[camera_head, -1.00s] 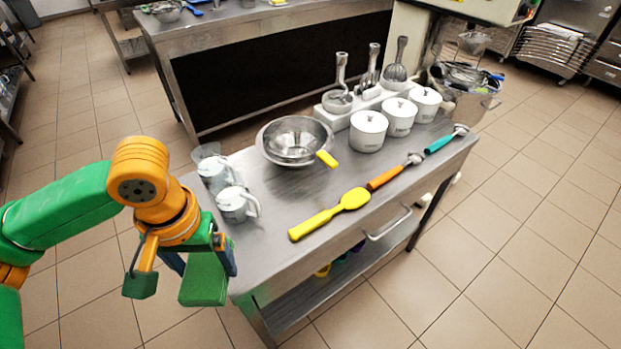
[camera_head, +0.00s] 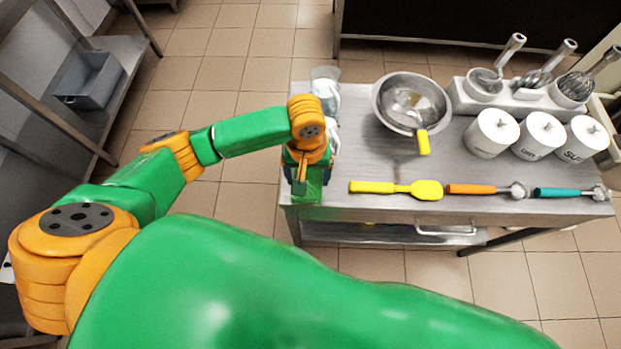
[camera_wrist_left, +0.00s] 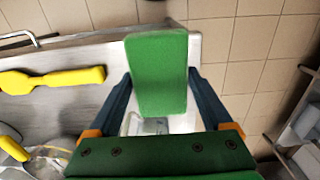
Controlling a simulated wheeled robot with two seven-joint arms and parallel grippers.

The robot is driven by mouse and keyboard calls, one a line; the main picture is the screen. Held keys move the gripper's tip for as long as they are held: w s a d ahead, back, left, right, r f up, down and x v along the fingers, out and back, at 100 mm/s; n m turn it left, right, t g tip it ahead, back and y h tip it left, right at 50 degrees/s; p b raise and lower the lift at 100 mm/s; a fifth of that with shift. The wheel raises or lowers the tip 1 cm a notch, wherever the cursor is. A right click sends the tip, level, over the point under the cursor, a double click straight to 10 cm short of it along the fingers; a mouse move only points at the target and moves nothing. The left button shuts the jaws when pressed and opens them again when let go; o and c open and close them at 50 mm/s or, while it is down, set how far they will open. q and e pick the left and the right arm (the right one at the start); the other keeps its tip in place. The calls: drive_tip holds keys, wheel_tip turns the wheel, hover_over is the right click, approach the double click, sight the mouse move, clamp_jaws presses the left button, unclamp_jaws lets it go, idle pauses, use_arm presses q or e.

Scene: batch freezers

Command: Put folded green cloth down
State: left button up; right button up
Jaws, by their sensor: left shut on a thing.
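The folded green cloth (camera_wrist_left: 157,75) is a flat green block between the two dark fingers of my left gripper (camera_wrist_left: 160,95) in the left wrist view. The gripper is shut on it. In the head view my left gripper (camera_head: 307,180) is at the left front corner of the steel table (camera_head: 365,160), and the cloth (camera_head: 308,188) shows as a small green piece below it. I cannot tell whether the cloth touches the tabletop. My right gripper is not in view.
A yellow spatula (camera_head: 400,189) lies just right of the gripper. White mugs (camera_head: 333,135), partly hidden, stand behind it. A metal bowl (camera_head: 412,103), white lidded pots (camera_head: 492,133) and more utensils (camera_head: 475,189) fill the right. The table's left edge is close.

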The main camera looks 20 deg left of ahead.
sight(313, 171)
use_arm(q)
drive_tip(key=shift+w+d+f, duration=0.25)
drive_tip(key=shift+w+f, duration=0.7)
drive_tip(key=shift+f, duration=0.2)
drive_tip(key=shift+s+a+f+b, duration=0.1)
drive_tip(key=shift+f+b, duration=0.05)
drive_tip(key=shift+f, duration=0.6)
drive_tip(key=shift+a+f+b, duration=0.1)
drive_tip(key=shift+f+b, duration=0.05)
drive_tip(key=shift+f, duration=0.55)
drive_tip(key=shift+d+f, duration=0.1)
drive_tip(key=o, duration=1.3)
drive_tip(key=shift+c, duration=0.2)
wheel_tip(313, 171, up, 12)
drive_tip(key=shift+r+p, duration=0.2)
drive_tip(key=shift+p, duration=0.4)
drive_tip(key=shift+f, duration=0.1)
